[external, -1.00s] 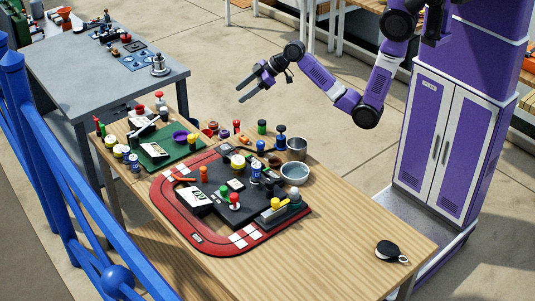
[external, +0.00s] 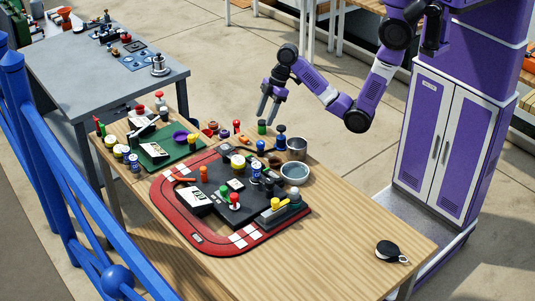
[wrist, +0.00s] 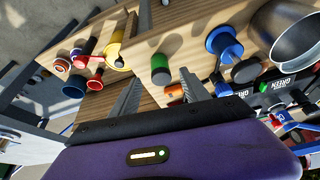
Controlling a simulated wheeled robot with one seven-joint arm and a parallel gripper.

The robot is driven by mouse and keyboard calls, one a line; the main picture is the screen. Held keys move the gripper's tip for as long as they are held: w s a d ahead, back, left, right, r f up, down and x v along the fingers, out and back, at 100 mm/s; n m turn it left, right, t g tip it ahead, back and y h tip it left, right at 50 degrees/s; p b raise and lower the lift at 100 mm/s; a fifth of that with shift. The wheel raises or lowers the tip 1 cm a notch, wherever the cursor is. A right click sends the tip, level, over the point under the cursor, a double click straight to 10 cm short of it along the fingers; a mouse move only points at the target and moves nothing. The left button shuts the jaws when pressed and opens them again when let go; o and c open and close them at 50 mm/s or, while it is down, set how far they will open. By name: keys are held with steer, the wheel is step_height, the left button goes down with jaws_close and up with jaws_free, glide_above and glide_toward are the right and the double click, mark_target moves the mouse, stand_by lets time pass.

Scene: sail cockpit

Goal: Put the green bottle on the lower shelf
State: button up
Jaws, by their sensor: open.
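The green bottle (external: 262,127), a small green cylinder with a dark top, stands near the back edge of the wooden table (external: 350,226). In the wrist view the green bottle (wrist: 160,70) appears between and just past the two fingertips. My gripper (external: 267,119) is open and points down, close above the bottle; whether it touches the bottle cannot be told. I cannot make out which surface is the lower shelf.
A red track board (external: 192,234) crowds the middle. The table's front right is mostly clear, except a black round item (external: 389,250).

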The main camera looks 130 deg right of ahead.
mark_target(264, 121)
steer(key=shift+x, duration=2.3)
steer(key=shift+s, duration=0.1)
jaws_close()
